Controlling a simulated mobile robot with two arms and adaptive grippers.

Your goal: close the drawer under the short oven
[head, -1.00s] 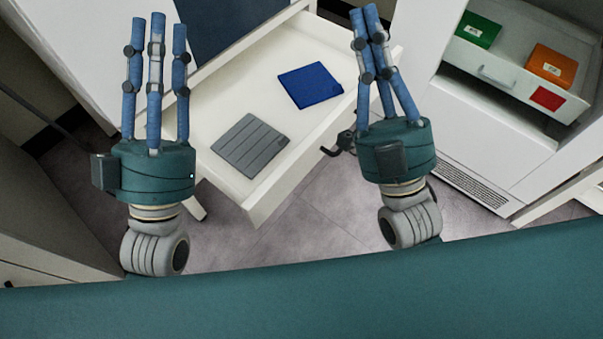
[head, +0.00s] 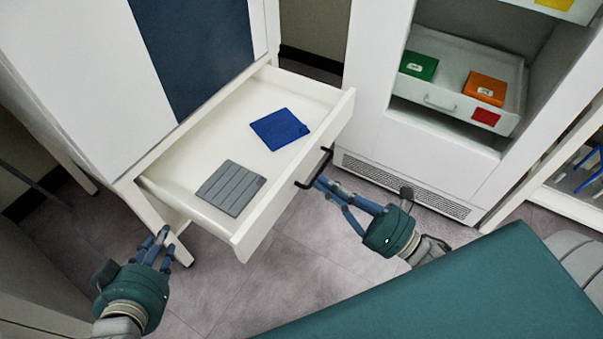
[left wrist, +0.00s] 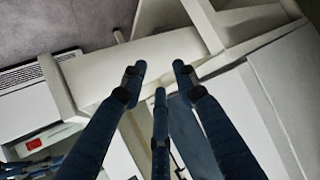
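The white drawer (head: 330,112) is pulled out under the white oven (head: 75,60) with a dark blue front panel. A blue flat piece (head: 279,129) and a grey ribbed plate (head: 230,188) lie inside it. The drawer's dark handle (head: 314,168) is on its front face. My right gripper (head: 324,186) has its fingertips at the handle's lower end; contact and finger spacing are unclear. My left gripper (head: 167,240) is low, left of the drawer's near corner, empty and open. Its spread fingers also show in the left wrist view (left wrist: 158,75).
A tall white cabinet (head: 375,70) on the right holds another open drawer (head: 455,105) with green and orange boxes. An oven leg (head: 155,215) stands near my left gripper. Grey tiled floor (head: 265,275) is clear in front of the drawer.

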